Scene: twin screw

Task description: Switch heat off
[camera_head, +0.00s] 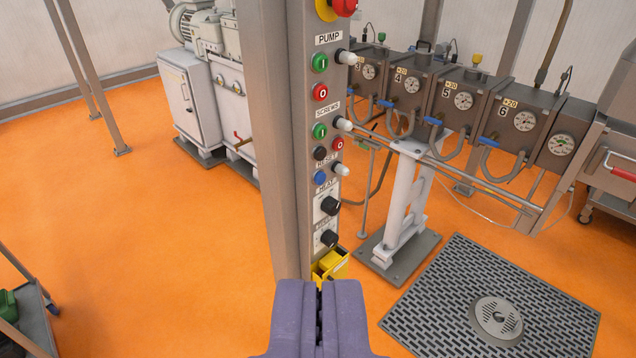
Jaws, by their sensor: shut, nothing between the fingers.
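My gripper (319,290) is at the bottom middle, purple, with its two fingers shut together and nothing between them. Ahead of it stands a tall grey control panel (316,105) on a column. Below the HEAT label (326,187) is a black rotary knob (330,205). A second black knob (328,238) sits lower, under a label I cannot read clearly. The gripper shows below both knobs in the picture and appears apart from them. I cannot tell exactly which way the knob pointers face.
Above are PUMP, SCREWS and RESET buttons, white lamps and a red emergency stop (343,6). A yellow box (330,264) is under the panel. Grey machine blocks with gauges (462,100) and a floor grate (490,310) are right. Orange floor (150,220) is open left.

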